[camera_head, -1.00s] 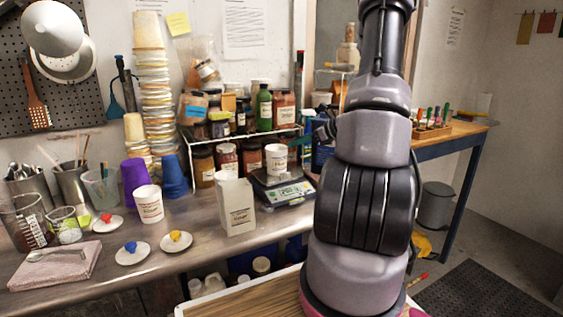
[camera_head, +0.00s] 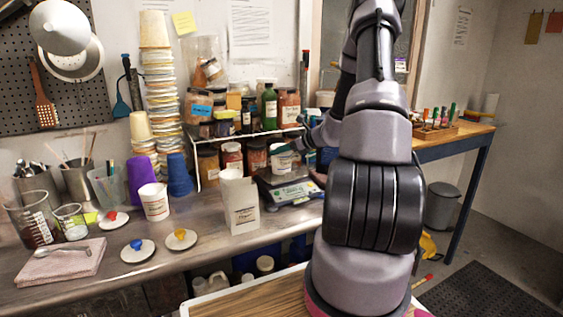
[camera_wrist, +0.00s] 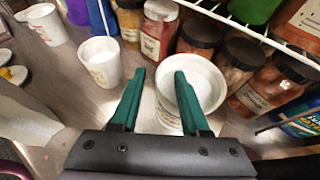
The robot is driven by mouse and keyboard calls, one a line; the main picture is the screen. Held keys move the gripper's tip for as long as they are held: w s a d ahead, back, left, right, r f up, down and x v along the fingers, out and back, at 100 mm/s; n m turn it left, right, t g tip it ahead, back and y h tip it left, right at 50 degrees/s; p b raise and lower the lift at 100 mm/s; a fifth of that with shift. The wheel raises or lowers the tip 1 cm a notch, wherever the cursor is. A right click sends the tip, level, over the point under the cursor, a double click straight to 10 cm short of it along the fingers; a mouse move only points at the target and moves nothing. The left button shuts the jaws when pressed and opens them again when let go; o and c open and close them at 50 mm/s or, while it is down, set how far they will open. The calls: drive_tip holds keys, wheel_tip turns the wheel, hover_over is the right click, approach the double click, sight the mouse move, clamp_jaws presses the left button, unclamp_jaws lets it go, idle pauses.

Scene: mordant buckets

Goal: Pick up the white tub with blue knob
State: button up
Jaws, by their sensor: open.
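A white disc with a blue knob (camera_head: 138,249) lies flat on the metal bench, apart from any tub. An open white tub (camera_head: 281,160) stands on the scale; it also shows in the wrist view (camera_wrist: 206,76). My gripper (camera_wrist: 159,73) is open, with two teal fingers pointing at this tub. The right finger overlaps the tub's mouth and the left finger is just outside its left rim. I cannot tell whether they touch. Another white tub (camera_head: 154,203) stands by the purple cup, and one more (camera_wrist: 101,62) is behind the white box.
Discs with a yellow knob (camera_head: 180,238) and a red knob (camera_head: 109,219) lie nearby. The white box (camera_head: 240,203) stands left of the scale (camera_head: 291,192). Several jars (camera_wrist: 200,37) and the wire shelf (camera_wrist: 240,28) are close behind the tub.

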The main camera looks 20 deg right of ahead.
clamp_jaws()
idle(1.4)
